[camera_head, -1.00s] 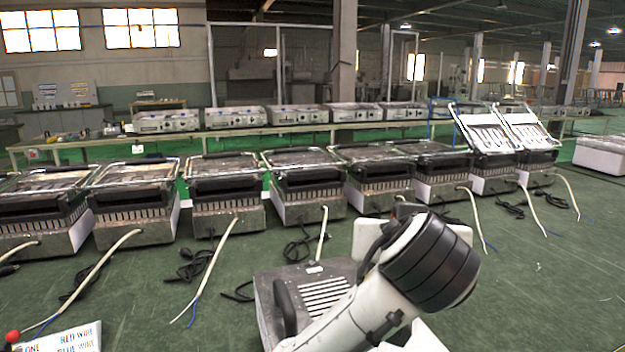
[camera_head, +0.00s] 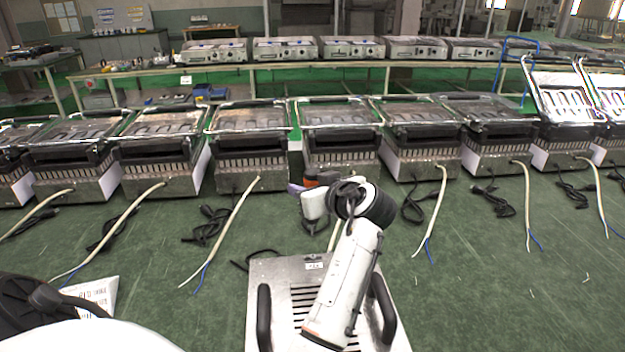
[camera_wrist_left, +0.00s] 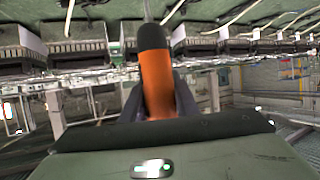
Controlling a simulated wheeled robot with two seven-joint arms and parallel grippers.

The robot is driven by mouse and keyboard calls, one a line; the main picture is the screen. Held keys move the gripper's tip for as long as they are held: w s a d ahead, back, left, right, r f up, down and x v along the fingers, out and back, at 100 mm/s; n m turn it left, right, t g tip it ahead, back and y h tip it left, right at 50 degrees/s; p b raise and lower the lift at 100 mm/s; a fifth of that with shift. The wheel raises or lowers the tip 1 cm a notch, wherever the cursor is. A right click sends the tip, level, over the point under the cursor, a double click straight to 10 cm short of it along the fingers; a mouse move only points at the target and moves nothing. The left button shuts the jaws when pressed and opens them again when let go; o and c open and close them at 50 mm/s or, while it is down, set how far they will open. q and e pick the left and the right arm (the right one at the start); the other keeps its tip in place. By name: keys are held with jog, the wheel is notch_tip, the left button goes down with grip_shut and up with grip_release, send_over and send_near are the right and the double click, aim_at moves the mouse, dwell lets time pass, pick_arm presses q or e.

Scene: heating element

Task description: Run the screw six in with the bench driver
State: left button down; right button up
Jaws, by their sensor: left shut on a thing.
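My left gripper (camera_head: 312,200) is beyond the far edge of a slotted metal unit (camera_head: 270,275), partly hidden by its own wrist. In the left wrist view, its two dark fingers (camera_wrist_left: 160,105) are shut on the orange and black bench driver (camera_wrist_left: 156,75). The driver's thin metal shaft points to the top of that picture. In the head view only a little orange and dark of the driver (camera_head: 314,183) shows. My white forearm covers the middle of the metal unit. I cannot make out screw six. My right gripper is not in view.
A row of grill appliances (camera_head: 340,145) stands behind, with loose cables and pale wires in front. A printed sign (camera_head: 95,295) is at the lower left. The green surface (camera_head: 500,290) to the right is mostly clear. The metal unit has two black handles (camera_head: 385,310).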

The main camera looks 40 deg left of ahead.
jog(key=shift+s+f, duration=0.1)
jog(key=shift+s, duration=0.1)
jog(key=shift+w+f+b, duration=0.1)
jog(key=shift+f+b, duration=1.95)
jog(key=shift+b, duration=0.1)
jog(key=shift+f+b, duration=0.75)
dwell(1.1)
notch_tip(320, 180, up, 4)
jog(key=p, duration=0.3)
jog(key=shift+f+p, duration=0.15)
jog(key=shift+p, duration=0.2)
dwell(0.4)
